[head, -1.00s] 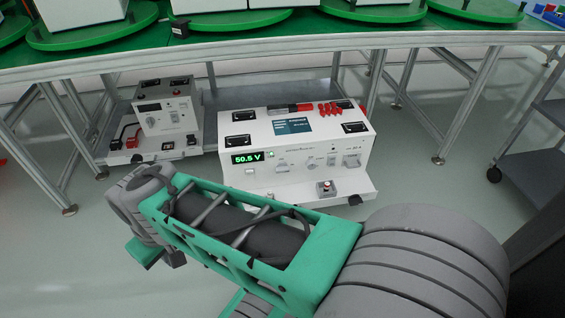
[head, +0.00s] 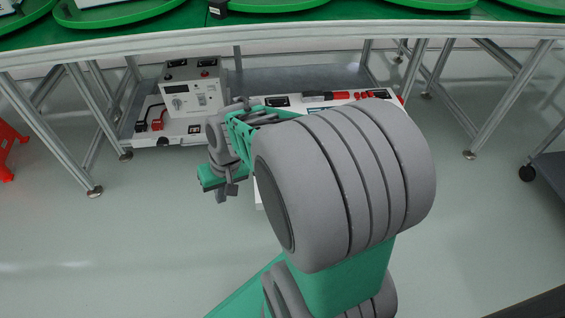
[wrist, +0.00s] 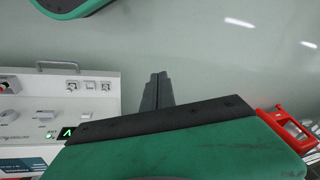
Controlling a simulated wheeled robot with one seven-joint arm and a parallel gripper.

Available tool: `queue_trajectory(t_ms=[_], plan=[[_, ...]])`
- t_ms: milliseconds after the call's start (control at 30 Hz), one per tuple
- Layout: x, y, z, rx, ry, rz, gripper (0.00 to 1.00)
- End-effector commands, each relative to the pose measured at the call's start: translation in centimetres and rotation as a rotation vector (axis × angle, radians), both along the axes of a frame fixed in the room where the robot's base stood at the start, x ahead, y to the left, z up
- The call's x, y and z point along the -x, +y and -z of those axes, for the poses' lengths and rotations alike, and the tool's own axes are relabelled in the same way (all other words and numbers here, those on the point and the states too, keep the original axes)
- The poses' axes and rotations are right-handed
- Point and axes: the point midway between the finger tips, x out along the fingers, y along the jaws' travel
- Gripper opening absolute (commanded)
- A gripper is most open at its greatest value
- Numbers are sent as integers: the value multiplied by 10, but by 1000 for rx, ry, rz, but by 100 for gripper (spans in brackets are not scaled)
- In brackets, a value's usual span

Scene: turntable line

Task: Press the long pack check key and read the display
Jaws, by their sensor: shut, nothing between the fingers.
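The larger white test unit is mostly hidden behind my arm in the head view; its top edge (head: 352,96) shows. In the wrist view its panel (wrist: 22,92) is at the left, with knobs and small white switches. Its green display (wrist: 66,132) is cut off by my gripper's body, so only a "V" and a lit green lamp beside it show. I cannot tell which control is the long pack check key. My gripper (wrist: 157,80) is shut and empty, its dark fingertips just right of the panel's edge, apart from it in the picture.
A smaller white unit (head: 194,100) with a display stands left of the larger one on the grey shelf (head: 290,78). A grey cart (head: 550,165) is at right. Floor in front is open.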

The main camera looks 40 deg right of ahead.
Motion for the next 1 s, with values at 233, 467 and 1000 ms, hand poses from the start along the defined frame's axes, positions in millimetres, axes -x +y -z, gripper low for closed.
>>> queue_trajectory(t_ms=[233, 467, 1000], plan=[[-50, -119, 122, -453, -124, 545, 0], [-20, -217, 200, -854, -417, 1124, 0], [-1, -246, 217, -976, -548, 1318, 0]])
